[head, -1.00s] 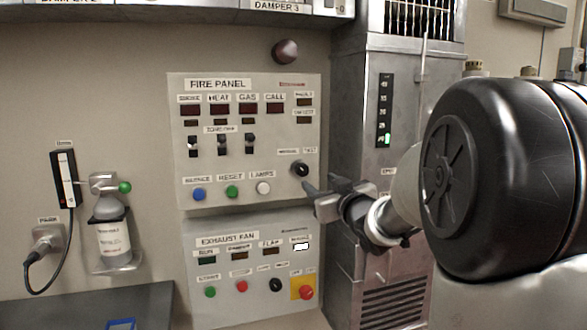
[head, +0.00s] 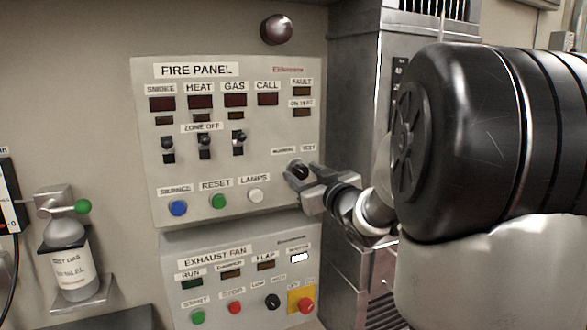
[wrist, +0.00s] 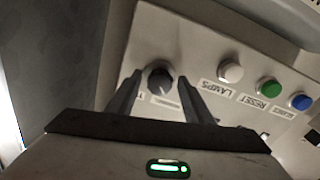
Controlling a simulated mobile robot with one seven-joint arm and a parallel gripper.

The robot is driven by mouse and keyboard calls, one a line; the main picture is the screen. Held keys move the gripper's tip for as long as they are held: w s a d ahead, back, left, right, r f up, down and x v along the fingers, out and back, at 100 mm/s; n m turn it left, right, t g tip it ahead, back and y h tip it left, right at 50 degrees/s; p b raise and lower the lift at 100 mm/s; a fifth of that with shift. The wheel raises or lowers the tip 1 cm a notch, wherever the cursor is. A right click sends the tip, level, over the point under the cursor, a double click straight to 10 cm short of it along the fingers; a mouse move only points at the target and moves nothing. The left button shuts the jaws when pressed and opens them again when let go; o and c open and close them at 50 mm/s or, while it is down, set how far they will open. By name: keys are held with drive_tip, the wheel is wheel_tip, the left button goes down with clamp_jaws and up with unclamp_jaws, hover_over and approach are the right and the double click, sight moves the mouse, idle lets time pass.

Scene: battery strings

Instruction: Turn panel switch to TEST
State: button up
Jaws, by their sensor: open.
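The panel switch is a black rotary knob (head: 298,168) at the lower right of the FIRE PANEL (head: 230,130), with small NORMAL and TEST labels above it. My gripper (head: 296,178) is at the knob, and its fingers partly cover it in the head view. In the wrist view the knob (wrist: 160,80) lies between the two fingertips of my gripper (wrist: 158,84). A gap shows on each side, so the fingers are open around it. The knob's pale pointer line shows in the wrist view, but I cannot tell which label it points to.
White LAMPS (head: 255,195), green RESET (head: 217,201) and blue SILENCE (head: 178,208) buttons sit left of the knob. The EXHAUST FAN panel (head: 225,250) is below, with a red button on yellow (head: 305,305). A metal cabinet (head: 355,130) stands close on the right.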

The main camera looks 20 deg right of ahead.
drive_tip(key=shift+w, duration=0.35)
drive_tip(key=shift+s, duration=0.1)
drive_tip(key=c, duration=1)
